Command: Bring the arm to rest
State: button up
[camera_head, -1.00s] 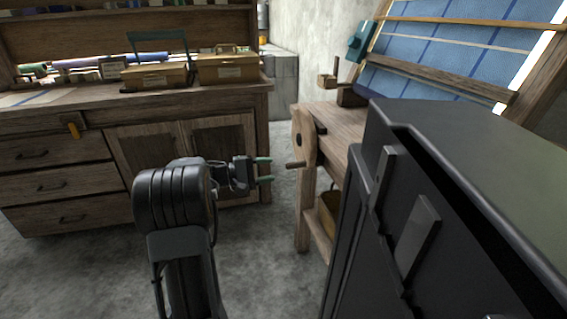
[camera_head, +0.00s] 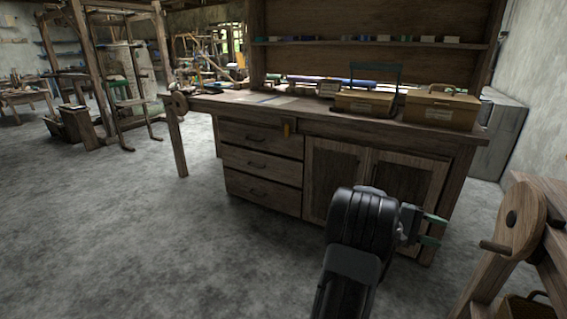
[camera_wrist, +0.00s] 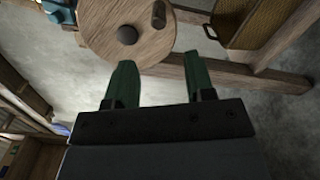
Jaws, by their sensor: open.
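My gripper (camera_head: 432,229) shows in the head view at the lower right, in front of the workbench's cabinet doors. Its two green fingers are apart and point to the right, with nothing between them. In the wrist view my gripper (camera_wrist: 160,85) is also open and empty. Beyond its fingers is the round wooden end of a bench (camera_wrist: 128,36), with a dark knob and a peg. I cannot tell how close the fingers are to it, but no contact shows.
A wooden workbench (camera_head: 262,133) with drawers, doors and boxes (camera_head: 440,108) stands ahead. A smaller bench with a round wooden end (camera_head: 520,222) is at the right. A basket (camera_wrist: 251,24) shows in the wrist view. Grey floor (camera_head: 120,220) is clear at the left.

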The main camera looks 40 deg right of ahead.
jog(key=w+a+r+n+t+h+p, duration=0.1)
jog(key=w+a+r+n+t+p, duration=0.4)
jog(key=w+a+r+t+p, duration=1)
jog(key=w+a+r+n+t+y+p, duration=0.1)
jog(key=w+a+r+t+y+p, duration=0.1)
jog(key=a+r+p, duration=0.4)
jog(key=w+a+r+n+t+y+p, duration=0.2)
jog(key=a+r+p, duration=0.4)
jog(key=a, duration=1)
jog(key=w+a+r+n+t+y+p, duration=0.1)
jog(key=w+a+r+p, duration=0.3)
jog(key=a+p, duration=0.6)
jog(key=shift+w+a+r+n+t+y+p, duration=0.3)
jog(key=shift+a+r+n+t+y+p, duration=0.1)
jog(key=shift+a+r+n+y, duration=0.4)
jog(key=shift+r, duration=0.15)
